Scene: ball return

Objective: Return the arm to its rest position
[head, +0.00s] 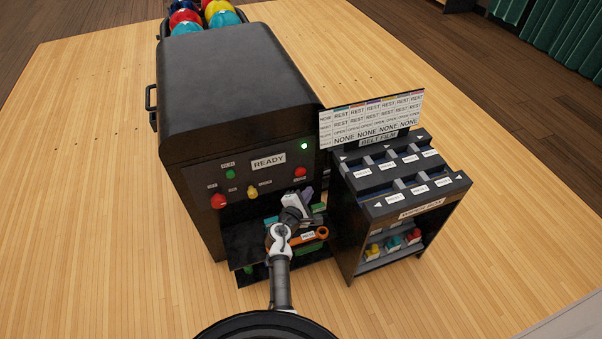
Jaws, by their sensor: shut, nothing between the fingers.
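My arm reaches forward from the bottom of the head view. My gripper (304,193) is at its far end, in front of the lower front of the black ball return machine (235,85). The gripper is small in the picture; it is shut and holds nothing that I can see. It is above the open lower shelf (245,245) of the machine. Part of that shelf is hidden behind my arm.
A dark rack (345,225) with labelled slots and a sign board (371,119) stands close on the right. Wooden floor is clear at left.

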